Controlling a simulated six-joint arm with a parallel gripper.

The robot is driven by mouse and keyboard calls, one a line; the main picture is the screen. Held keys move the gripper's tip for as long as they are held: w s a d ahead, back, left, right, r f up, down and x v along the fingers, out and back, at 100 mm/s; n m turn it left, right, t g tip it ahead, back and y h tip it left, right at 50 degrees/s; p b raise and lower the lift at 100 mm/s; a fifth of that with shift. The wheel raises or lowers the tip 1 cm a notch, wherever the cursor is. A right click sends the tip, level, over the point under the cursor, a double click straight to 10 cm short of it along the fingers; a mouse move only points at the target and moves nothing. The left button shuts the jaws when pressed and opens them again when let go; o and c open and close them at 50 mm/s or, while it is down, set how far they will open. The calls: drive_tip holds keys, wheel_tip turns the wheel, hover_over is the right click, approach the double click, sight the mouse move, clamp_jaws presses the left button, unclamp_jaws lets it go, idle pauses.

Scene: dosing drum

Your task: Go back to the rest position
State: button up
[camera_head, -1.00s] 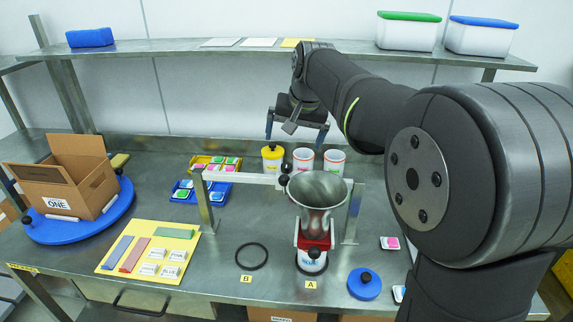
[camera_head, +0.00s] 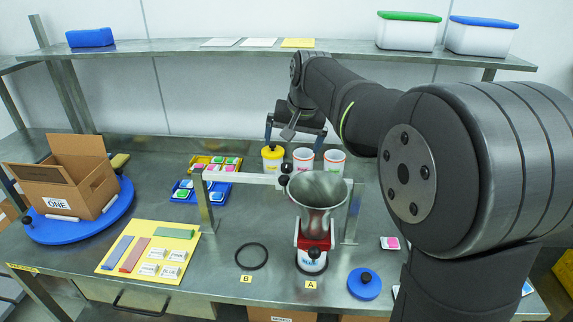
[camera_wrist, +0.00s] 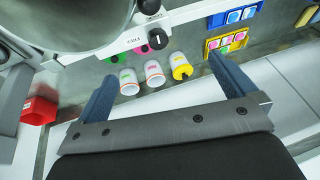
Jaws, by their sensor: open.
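My gripper (camera_head: 296,134) is raised above the back of the table, over the row of cups, with its fingers wide apart and nothing between them. The wrist view also shows the open gripper (camera_wrist: 160,85). A yellow-banded cup (camera_head: 272,159) and two white cups with coloured print (camera_head: 303,160) (camera_head: 334,162) stand below it, apart from the fingers. The metal hopper (camera_head: 318,192) sits in its stand in front, above a red-collared jar (camera_head: 312,258) at spot A. The hopper also fills the upper left of the wrist view (camera_wrist: 70,20).
A blue turntable (camera_head: 95,228) with an open carton (camera_head: 75,180) is at the left. A yellow mat (camera_head: 125,226) with strips and blocks, a black ring (camera_head: 252,256) at B and a blue lid (camera_head: 364,284) lie in front. A shelf (camera_head: 260,48) runs behind the arm.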

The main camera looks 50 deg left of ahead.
drive_tip(key=v, duration=1)
